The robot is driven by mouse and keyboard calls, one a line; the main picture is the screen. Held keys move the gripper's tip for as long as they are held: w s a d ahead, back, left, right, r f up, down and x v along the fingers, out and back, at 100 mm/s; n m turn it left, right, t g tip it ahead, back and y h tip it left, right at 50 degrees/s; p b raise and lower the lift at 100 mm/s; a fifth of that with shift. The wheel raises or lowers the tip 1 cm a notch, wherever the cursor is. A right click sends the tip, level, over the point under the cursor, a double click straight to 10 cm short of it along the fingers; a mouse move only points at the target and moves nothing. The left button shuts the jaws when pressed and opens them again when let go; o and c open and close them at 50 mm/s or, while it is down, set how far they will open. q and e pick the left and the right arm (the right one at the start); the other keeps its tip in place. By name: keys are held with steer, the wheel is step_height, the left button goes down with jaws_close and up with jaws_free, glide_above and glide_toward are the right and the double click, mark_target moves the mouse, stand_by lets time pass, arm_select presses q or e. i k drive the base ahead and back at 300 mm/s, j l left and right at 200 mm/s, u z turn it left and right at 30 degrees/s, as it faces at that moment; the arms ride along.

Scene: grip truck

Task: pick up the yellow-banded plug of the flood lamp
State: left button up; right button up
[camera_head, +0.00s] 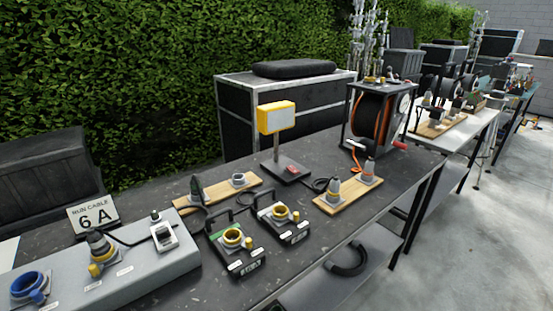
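The flood lamp (277,118) has a yellow head on a grey post and stands on a dark base on the black table. A dark cable runs from near its base to a grey plug (334,186) standing upright on a wooden board at the right. This looks like the lamp's plug, but a yellow band on it is too small to tell. Another grey plug (97,242) stands in a yellow-collared socket on the grey box at the left. Neither of my grippers is in view.
Two black units (236,256) with yellow sockets stand at the table's front. Another board (219,188) holds a plug and socket. A cable reel (372,122) with orange cable stands at the far end. A "6 A" sign (94,214) stands behind the grey box (134,272).

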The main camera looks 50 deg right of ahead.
mark_target(334, 191)
steer(key=z, duration=1.95)
steer(key=i+j+u, duration=0.15)
steer(key=i, duration=0.15)
steer(key=i+l+u, duration=0.1)
steer(key=l+u, duration=0.25)
